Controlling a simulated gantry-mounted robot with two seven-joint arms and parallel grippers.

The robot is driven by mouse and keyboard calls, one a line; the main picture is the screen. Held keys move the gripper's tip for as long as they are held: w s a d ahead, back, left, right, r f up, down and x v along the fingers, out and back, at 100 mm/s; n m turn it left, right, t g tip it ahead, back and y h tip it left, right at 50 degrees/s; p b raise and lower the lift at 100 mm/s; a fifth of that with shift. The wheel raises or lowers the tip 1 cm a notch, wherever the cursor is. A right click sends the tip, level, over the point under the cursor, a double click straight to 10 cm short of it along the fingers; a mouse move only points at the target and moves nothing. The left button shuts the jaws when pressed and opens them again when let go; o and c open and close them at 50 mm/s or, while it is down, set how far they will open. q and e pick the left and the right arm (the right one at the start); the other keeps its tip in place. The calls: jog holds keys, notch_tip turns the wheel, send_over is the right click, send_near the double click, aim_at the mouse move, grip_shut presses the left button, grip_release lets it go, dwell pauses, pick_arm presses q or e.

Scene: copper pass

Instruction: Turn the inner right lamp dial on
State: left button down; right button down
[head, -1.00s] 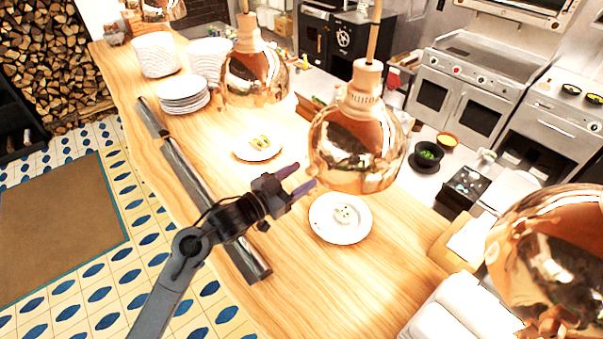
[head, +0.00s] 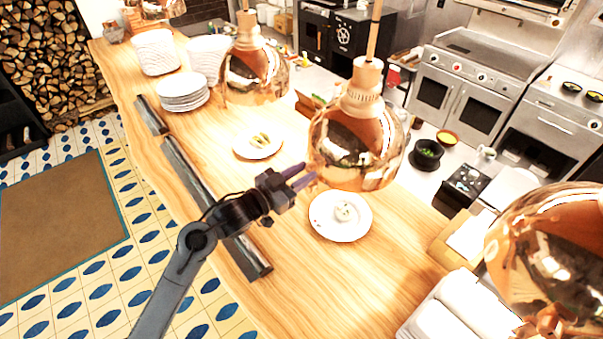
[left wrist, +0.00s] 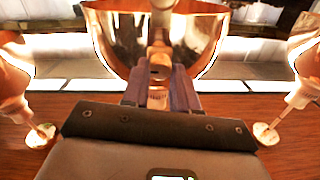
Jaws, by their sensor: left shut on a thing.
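The inner right copper lamp (head: 340,150) hangs over the wooden counter on a rod with a wooden cap. My left gripper (head: 303,176) is at the lower left side of its shade. In the left wrist view the lamp's shade (left wrist: 112,38) fills the top middle, and the fingers (left wrist: 172,88) are shut around a small copper-coloured piece (left wrist: 160,70) on the lamp, which looks like its dial. The fingers hide most of the dial, and its setting cannot be read. My right gripper is not in view.
Neighbouring copper lamps hang at left (head: 240,80) and right (head: 540,240). Below are a plate with food (head: 325,228), another plate (head: 243,152) and dark metal rails (head: 200,190) along the counter (head: 300,280). Stacked plates (head: 183,100) stand further back.

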pick_arm(q)
jog(key=shift+r+n+p, duration=0.2)
jog(key=shift+n+p, duration=0.6)
jog(key=shift+p, duration=0.3)
jog(key=n+p, duration=0.7)
jog(key=shift+r, duration=0.1)
jog(key=shift+n+p, duration=0.8)
jog(key=shift+p, duration=0.1)
jog(key=n, duration=0.1)
jog(key=n+p, duration=0.1)
jog(key=shift+f+n, duration=0.2)
jog(key=shift+n, duration=0.1)
jog(key=n, duration=0.4)
jog(key=shift+n+g, duration=0.3)
jog(key=shift+n, duration=0.1)
jog(key=shift+f, duration=0.1)
jog(key=c, duration=0.9)
grip_release()
jog(key=shift+o, duration=0.2)
